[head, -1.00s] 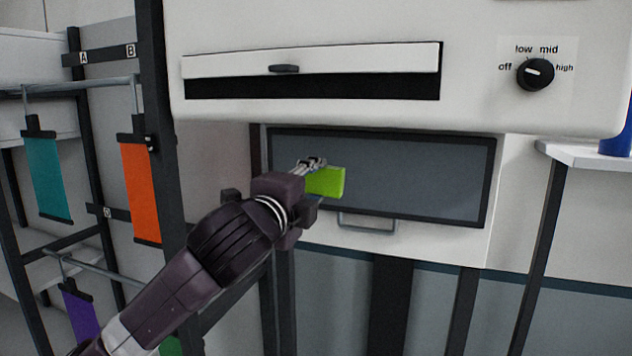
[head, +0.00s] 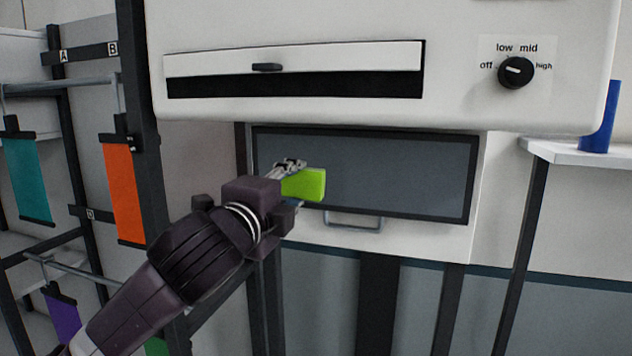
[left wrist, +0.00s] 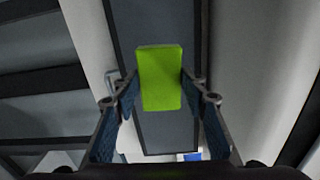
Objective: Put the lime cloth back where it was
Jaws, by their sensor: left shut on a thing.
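The lime cloth (head: 304,185) is a small bright green folded block. It is in front of the dark window panel of the white machine in the head view. My left gripper (head: 291,172) is shut on it and holds it up in the air. In the left wrist view the lime cloth (left wrist: 159,77) stands out between the two fingers of my left gripper (left wrist: 160,100). The place the cloth came from cannot be told from these frames. My right gripper is not in view.
The white machine has a slot with a flap (head: 293,58), a dial (head: 515,72) and a drawer-like window panel (head: 400,175) with a handle (head: 352,220). A white shelf (head: 565,152) with a blue cylinder (head: 600,120) is at right. Orange (head: 124,190) and teal (head: 28,180) sheets hang at left.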

